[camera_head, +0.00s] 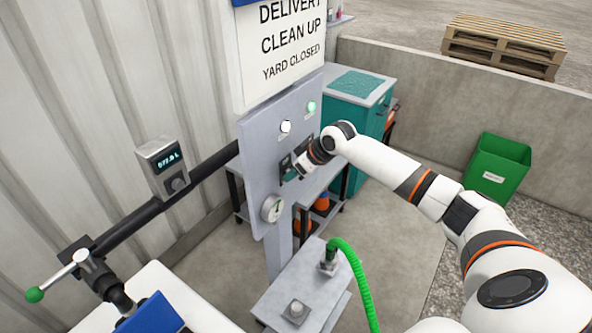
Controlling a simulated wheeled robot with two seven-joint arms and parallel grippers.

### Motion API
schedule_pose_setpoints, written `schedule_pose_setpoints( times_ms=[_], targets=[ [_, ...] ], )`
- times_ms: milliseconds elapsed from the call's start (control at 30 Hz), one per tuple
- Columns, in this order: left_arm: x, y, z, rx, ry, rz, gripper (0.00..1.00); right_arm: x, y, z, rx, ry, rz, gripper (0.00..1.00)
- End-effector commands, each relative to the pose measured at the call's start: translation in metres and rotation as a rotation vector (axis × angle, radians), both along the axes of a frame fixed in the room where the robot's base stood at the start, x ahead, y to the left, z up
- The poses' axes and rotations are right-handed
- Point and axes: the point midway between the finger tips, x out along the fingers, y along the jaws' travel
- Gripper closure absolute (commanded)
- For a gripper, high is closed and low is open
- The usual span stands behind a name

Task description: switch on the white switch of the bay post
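The bay post (256,150) is a grey upright panel left of the middle. It carries a lit white lamp (285,127), a lit green lamp (311,107) and a round gauge (272,208). A dark switch plate (286,162) sits below the white lamp. My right arm comes in from the right, and its gripper (291,175) is at the panel face by that plate. The gripper covers part of the plate, so the switch lever and any contact cannot be made out. The fingers are too small to tell open from shut. My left gripper is not in view.
A pipe with a digital meter (161,164) and a green-knobbed valve handle (58,276) runs along the left wall. A grey box (304,290) with a green hose (356,278) stands below the post. A green bin (496,168) is at the right. Concrete floor between is clear.

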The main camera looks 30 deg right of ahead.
Motion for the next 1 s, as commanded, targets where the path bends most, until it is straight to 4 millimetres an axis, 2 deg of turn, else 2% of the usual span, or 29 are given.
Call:
schedule_pose_setpoints(
  times_ms=[267, 700, 1000],
  targets=[
    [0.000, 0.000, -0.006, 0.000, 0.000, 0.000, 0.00, -0.007, -0.005, 0.010, -0.002, -0.003, -0.001, 0.60],
    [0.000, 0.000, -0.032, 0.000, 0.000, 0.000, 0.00, -0.055, -0.024, 0.078, -0.002, -0.002, 0.000, 0.60],
    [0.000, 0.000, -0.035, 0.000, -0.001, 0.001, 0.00, -0.066, -0.028, 0.096, 0.000, 0.001, 0.000, 0.60]
  ],
)
